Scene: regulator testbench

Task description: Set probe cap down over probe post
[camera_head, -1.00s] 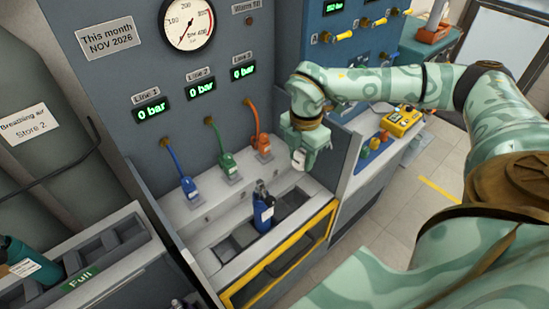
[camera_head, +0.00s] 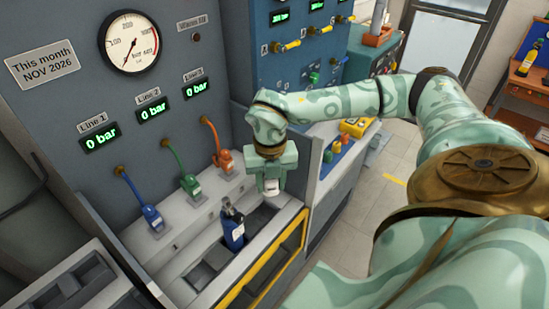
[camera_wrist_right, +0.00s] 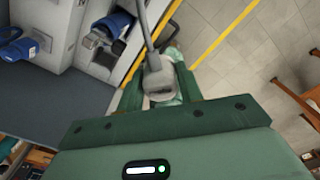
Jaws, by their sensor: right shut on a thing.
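My right gripper (camera_head: 270,186) is shut on a pale grey piece, which I take to be the probe cap (camera_head: 271,185). It hangs above the right end of the bench trough, behind and to the right of the blue cylinder (camera_head: 232,228). In the right wrist view the gripper (camera_wrist_right: 158,88) has its fingers on both sides of the rounded grey cap (camera_wrist_right: 158,78), from which a grey rod or hose runs up the picture. I cannot pick out the probe post with certainty. My left gripper is not in view.
Blue (camera_head: 152,216), green (camera_head: 190,185) and orange (camera_head: 224,160) hose fittings stand on the ledge behind the trough. A yellow-edged front rail (camera_head: 262,269) borders the trough. The blue-grey side wall (camera_head: 306,160) stands close to the right gripper. Open floor (camera_head: 375,215) lies to the right.

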